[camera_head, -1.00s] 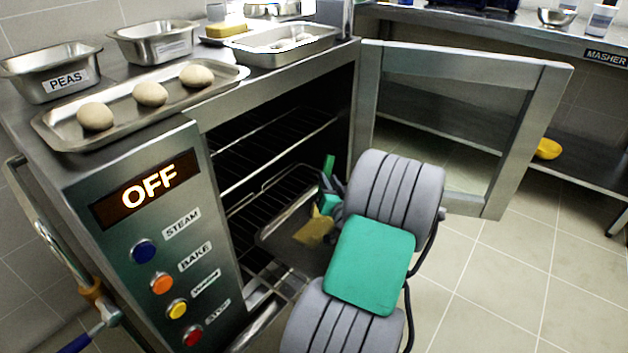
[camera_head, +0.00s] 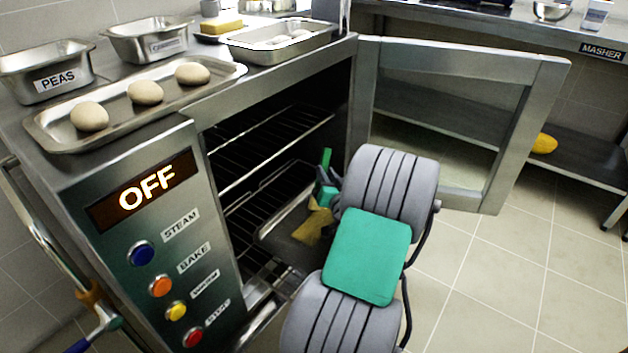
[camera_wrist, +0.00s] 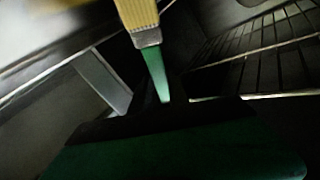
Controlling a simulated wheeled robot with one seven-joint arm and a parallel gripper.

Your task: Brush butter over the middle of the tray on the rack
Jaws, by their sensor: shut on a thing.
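My gripper (camera_head: 328,194) is inside the open oven's front and shut on a brush. The brush has a green handle (camera_head: 326,160) and yellow bristles (camera_head: 313,224). In the wrist view, the green handle (camera_wrist: 157,75), a metal ferrule and the yellow bristles (camera_wrist: 137,14) run up and away from my gripper. A metal tray (camera_head: 272,222) lies on a lower rack in the oven, partly hidden behind the brush and my arm. The bristles are over or at the tray; I cannot tell whether they touch it.
The oven door (camera_head: 455,120) stands open at the right. A rack (camera_head: 270,150) spans the oven above the tray. On top are a dough tray (camera_head: 120,125), a peas pan (camera_head: 45,75) and a yellow block (camera_head: 222,27). The oven display (camera_head: 145,190) reads OFF. Floor right is clear.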

